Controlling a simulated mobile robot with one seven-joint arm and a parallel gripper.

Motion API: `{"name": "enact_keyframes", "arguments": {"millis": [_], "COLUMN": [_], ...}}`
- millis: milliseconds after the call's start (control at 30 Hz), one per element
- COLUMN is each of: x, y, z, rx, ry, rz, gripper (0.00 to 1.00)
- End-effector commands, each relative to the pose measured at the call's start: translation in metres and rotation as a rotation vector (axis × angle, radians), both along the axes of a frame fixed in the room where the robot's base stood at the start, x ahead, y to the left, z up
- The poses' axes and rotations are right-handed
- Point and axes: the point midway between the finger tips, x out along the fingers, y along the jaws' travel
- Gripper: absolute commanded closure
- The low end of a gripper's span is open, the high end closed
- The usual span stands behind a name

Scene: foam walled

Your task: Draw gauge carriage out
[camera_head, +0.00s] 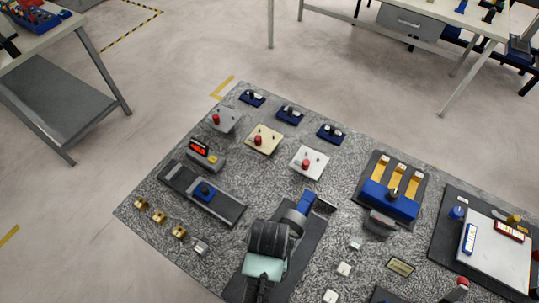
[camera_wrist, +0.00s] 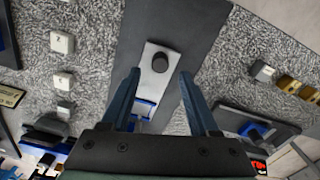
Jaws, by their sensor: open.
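My gripper (camera_wrist: 160,80) is open, its two dark blue fingers apart over a long dark base (camera_wrist: 150,18). A silver plate with a black round knob (camera_wrist: 159,62) lies on that base, with the knob between or just beyond the fingertips; contact cannot be told. A blue and white part (camera_wrist: 143,106) shows below the plate, partly hidden. In the head view, my arm hides the plate on this base (camera_head: 312,248). A second dark rail (camera_head: 225,208) to the left bears a blue block with a black knob (camera_head: 205,192). I cannot tell which one is the gauge carriage.
A red-lit display (camera_head: 200,148) stands behind the left rail. Brass blocks (camera_head: 159,216) lie in front of it. White cubes (camera_head: 344,269) and a blue fixture with yellow strips (camera_head: 390,199) are to the right. Knobbed plates (camera_head: 263,139) stand behind.

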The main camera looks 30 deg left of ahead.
Motion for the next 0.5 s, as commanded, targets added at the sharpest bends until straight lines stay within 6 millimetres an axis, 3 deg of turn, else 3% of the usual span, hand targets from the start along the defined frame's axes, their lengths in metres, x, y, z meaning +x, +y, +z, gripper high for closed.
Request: {"name": "enact_keyframes", "arguments": {"millis": [200, 500], "x": [0.000, 0.001], "y": [0.000, 0.000], "z": [-0.034, -0.048], "rx": [0.000, 0.000], "ry": [0.001, -0.002], "rz": [0.000, -0.001], "gripper": [0.39, 0.39]}}
